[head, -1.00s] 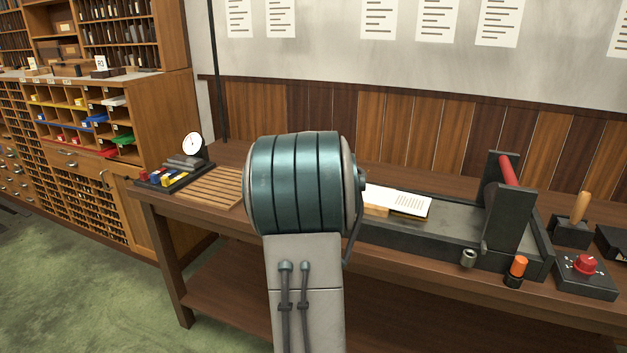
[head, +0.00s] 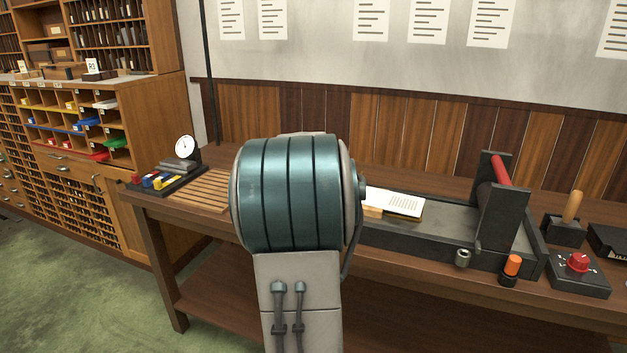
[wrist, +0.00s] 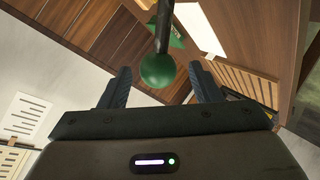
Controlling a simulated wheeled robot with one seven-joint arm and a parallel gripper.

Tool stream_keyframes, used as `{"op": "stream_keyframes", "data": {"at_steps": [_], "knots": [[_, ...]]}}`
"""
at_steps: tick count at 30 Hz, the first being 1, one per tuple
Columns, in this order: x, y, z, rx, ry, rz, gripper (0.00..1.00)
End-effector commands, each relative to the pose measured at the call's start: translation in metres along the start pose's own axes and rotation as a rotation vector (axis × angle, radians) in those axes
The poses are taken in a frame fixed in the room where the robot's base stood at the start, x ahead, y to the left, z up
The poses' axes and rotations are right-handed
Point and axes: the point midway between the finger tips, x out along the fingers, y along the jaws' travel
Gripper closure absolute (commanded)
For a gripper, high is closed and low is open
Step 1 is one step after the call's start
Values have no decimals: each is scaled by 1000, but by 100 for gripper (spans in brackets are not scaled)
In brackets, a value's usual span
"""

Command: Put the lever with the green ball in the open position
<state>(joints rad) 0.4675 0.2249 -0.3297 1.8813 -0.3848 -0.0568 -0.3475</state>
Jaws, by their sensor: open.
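The green ball (wrist: 158,71) sits at the end of a dark lever rod (wrist: 163,28) in the wrist view. A green part (wrist: 177,37) shows behind the rod. My gripper (wrist: 161,79) is open, with one finger on each side of the ball. The ball appears centred between the fingers, with a gap on both sides; I cannot tell its exact depth. In the head view, my own arm blocks the middle of the bench, and neither the green-ball lever nor my gripper shows there.
The wooden bench (head: 180,287) carries a press bed with a red roller (head: 500,170), an orange-capped knob (head: 512,265), a red dial box (head: 578,275) and a wooden-handled lever (head: 572,207) at right. A gauge (head: 185,147) and slatted rack (head: 195,190) stand at left.

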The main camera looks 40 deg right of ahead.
Motion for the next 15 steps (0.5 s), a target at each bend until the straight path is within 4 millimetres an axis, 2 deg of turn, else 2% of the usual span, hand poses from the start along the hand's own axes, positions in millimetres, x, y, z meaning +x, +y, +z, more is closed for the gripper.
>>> {"op": "stream_keyframes", "data": {"at_steps": [5, 15], "knots": [[-29, -2, 0, 1, 4, 0, 43], [-68, -4, 2, -1, 6, -1, 43]]}}
